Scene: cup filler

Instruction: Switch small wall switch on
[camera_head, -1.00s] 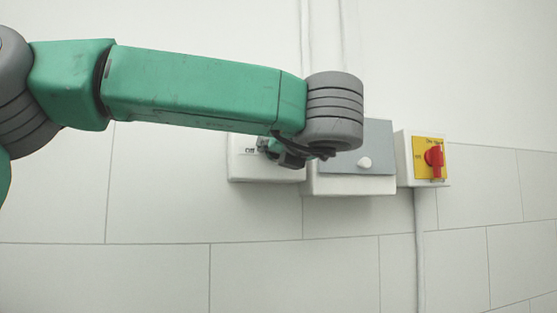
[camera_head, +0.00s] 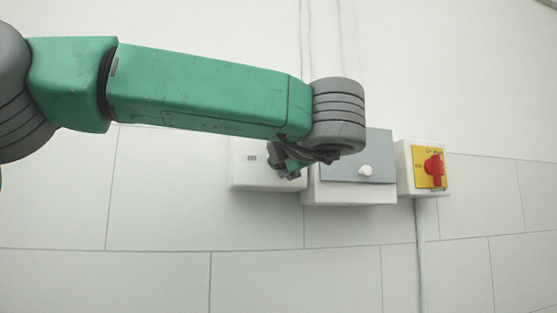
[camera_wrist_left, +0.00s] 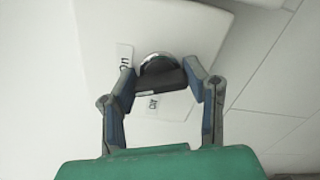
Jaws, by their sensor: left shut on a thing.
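The small wall switch is a white box (camera_head: 243,174) on the wall in the head view, partly hidden by my left gripper (camera_head: 290,170). In the left wrist view its white face (camera_wrist_left: 92,42) fills the upper left. A dark rotary knob (camera_wrist_left: 160,76) with a shiny rim sits on it, between an "ON" label (camera_wrist_left: 125,57) and an "OFF" label (camera_wrist_left: 154,104). The knob's bar lies slightly tilted. My left gripper (camera_wrist_left: 161,76) has its fingers on both sides of the knob and is shut on it. My right gripper is out of view.
A larger white box with a grey cover (camera_head: 335,169) and white button (camera_head: 366,171) stands right beside the switch. Further right is a yellow plate with a red rotary switch (camera_head: 434,171). A vertical conduit (camera_head: 421,250) runs below it. The lower wall is clear.

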